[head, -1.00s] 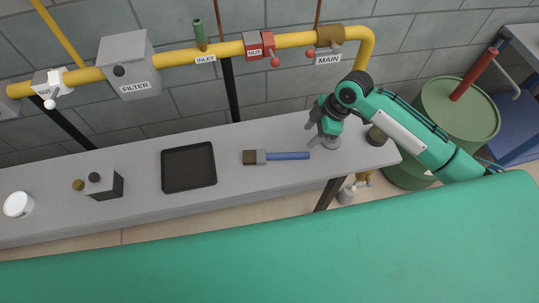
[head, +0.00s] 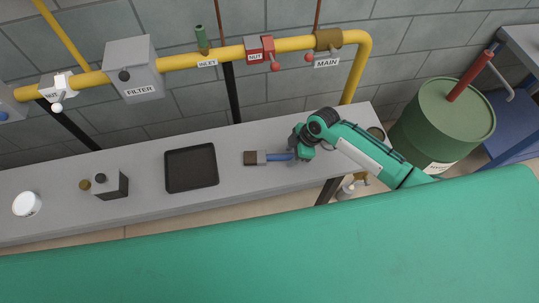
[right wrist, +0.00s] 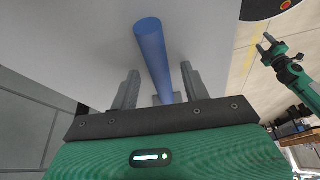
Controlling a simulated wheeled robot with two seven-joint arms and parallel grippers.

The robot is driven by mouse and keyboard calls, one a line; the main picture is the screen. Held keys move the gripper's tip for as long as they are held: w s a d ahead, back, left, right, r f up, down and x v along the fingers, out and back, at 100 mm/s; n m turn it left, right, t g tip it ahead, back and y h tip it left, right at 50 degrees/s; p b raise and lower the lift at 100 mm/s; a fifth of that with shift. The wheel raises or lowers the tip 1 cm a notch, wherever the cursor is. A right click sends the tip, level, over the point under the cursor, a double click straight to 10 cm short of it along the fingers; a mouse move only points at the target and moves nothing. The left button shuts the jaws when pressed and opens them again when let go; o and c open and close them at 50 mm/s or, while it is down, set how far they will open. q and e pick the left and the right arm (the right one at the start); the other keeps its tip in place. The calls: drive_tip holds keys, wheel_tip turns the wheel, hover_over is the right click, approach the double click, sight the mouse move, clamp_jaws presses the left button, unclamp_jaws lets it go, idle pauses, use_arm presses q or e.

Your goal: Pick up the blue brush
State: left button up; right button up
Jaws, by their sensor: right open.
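The blue brush (head: 278,157) lies flat on the grey bench, its dark bristle end to the left and its blue handle to the right. My right gripper (head: 295,154) is low over the handle's right end and hides part of it. In the right wrist view the blue handle (right wrist: 152,55) runs between the two open grey fingers of the right gripper (right wrist: 158,80), with a gap visible on both sides. My left gripper (right wrist: 264,43) shows small at the right of the right wrist view, with its fingers apart and nothing between them.
A black tray (head: 191,188) lies left of the brush on the bench (head: 140,150). A grey box with knobs (head: 110,184) and a white round container (head: 27,204) stand further left. A yellow pipe (head: 197,62) with valves runs behind. A green drum (head: 435,125) stands at right.

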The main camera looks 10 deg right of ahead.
clamp_jaws()
drive_tip(key=shift+r, duration=0.1)
